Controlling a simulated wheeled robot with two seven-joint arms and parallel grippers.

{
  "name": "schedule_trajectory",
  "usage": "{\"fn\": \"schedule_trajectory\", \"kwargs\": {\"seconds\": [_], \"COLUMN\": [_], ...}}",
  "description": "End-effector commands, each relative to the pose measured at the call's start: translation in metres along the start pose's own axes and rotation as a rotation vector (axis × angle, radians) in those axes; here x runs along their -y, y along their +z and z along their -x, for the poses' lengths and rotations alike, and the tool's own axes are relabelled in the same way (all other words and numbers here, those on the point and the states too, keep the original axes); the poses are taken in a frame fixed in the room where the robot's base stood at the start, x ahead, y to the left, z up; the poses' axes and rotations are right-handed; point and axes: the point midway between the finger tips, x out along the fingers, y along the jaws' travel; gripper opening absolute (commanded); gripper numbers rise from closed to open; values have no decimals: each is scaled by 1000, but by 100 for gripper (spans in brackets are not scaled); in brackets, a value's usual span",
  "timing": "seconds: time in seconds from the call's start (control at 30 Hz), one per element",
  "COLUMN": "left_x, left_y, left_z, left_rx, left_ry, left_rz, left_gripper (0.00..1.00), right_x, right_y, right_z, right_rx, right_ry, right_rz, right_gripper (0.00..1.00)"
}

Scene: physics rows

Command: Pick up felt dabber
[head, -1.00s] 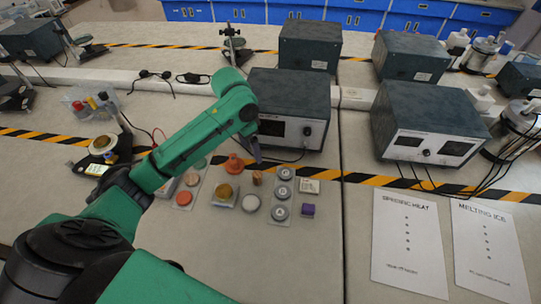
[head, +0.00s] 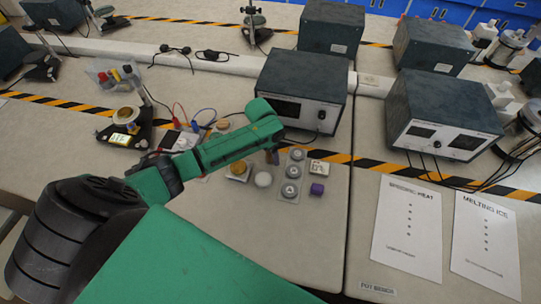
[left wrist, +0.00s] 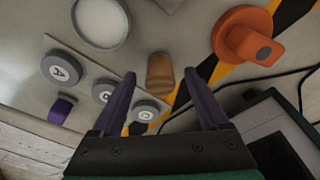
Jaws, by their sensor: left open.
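My right gripper is not in view.
Three lettered grey discs (head: 291,172) in a strip, a purple block (head: 317,189), a white round lid (head: 263,179) and a yellow-topped dish (head: 239,170) stand close by. An orange knobbed piece (left wrist: 244,36) is near the dabber. A dark instrument box (head: 301,90) stands behind.

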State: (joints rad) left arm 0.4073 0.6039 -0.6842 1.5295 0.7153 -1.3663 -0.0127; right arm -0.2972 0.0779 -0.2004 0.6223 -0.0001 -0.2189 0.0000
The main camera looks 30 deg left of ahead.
Motion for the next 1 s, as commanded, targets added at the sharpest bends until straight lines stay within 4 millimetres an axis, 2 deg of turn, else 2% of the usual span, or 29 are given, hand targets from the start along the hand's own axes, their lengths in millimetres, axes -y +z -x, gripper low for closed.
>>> {"fn": "schedule_trajectory", "kwargs": {"seconds": [0.03,0.17,0.2,0.23,0.53,0.67,0.77,0.87,1.0], "left_x": [0,0,0,0,0,1,1,1,1], "left_y": [0,0,0,0,0,-3,-5,-10,-17], "left_z": [0,0,0,0,2,12,30,56,101], "left_rx": [0,0,0,0,0,-2,-2,-5,-6], "left_ry": [0,0,0,0,0,-1,-2,-3,-3], "left_rz": [0,1,1,1,1,0,0,-1,0], "left_gripper": [73,24,8,0,0,0,0,0,0], "right_x": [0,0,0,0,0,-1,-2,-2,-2], "right_y": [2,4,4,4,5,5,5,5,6], "right_z": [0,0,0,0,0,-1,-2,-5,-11], "right_rx": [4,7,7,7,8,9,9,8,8], "right_ry": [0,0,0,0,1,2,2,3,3], "right_rz": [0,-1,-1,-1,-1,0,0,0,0], "right_gripper": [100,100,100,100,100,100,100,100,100]}}
